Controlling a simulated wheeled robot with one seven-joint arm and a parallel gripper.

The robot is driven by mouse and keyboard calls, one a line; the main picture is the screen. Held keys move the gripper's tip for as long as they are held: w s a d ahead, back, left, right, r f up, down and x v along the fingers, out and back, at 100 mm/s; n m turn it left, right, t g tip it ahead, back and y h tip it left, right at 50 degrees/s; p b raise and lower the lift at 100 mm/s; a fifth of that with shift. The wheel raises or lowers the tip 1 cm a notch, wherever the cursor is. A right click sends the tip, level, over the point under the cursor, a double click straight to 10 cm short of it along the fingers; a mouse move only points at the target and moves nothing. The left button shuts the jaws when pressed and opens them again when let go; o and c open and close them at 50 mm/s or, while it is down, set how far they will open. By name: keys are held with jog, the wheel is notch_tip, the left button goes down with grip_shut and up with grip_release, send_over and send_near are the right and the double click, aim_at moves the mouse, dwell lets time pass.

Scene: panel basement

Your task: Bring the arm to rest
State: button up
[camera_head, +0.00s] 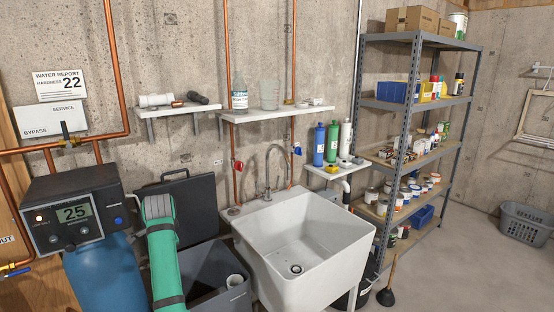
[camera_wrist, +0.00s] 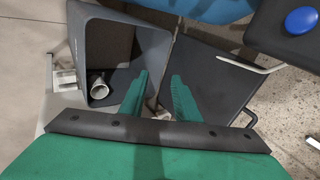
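My gripper (camera_wrist: 160,76) shows in the wrist view as two green fingers. They are apart, with nothing held between them. They point towards the gap between the grey bin (camera_wrist: 88,45) and the dark flat case (camera_wrist: 205,75). I cannot tell how far the fingertips are from either. The fingers are not clearly visible in the head view.
The softener control head (camera_head: 75,213) and blue tank (camera_head: 105,275) stand left of my arm. The grey bin (camera_head: 205,295) holds a white pipe piece (camera_head: 235,281). A white sink (camera_head: 300,245) and stocked metal shelves (camera_head: 410,150) stand right. Floor is open at lower right.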

jog(key=s+d+f+n+t, duration=0.15)
jog(key=d+f, duration=0.25)
jog(key=f, duration=0.4)
jog(key=s+d+f, duration=0.2)
jog(key=d+f, duration=0.2)
jog(key=f, duration=0.5)
jog(key=s+d+f+n+t, duration=0.15)
jog(key=d+f, duration=0.25)
jog(key=f, duration=0.4)
jog(key=s+d+f+n+t+h, duration=0.1)
jog(key=s+d+f, duration=0.6)
jog(key=s, duration=0.3)
jog(key=s+d+f+n, duration=0.1)
jog(key=s+d+f, duration=0.6)
jog(key=s, duration=0.2)
jog(key=s+d+r+n+t+h, duration=0.15)
jog(key=s+d, duration=0.25)
jog(key=s, duration=0.7)
jog(key=s+d+r+n+t, duration=0.15)
jog(key=s+d, duration=0.25)
jog(key=s, duration=0.8)
jog(key=s+d+r+n+t+h, duration=0.1)
jog(key=s+d+r, duration=0.2)
jog(key=s+r, duration=1.3)
jog(key=shift+s+r+n+t, duration=0.2)
jog(key=shift+r+n+t, duration=0.2)
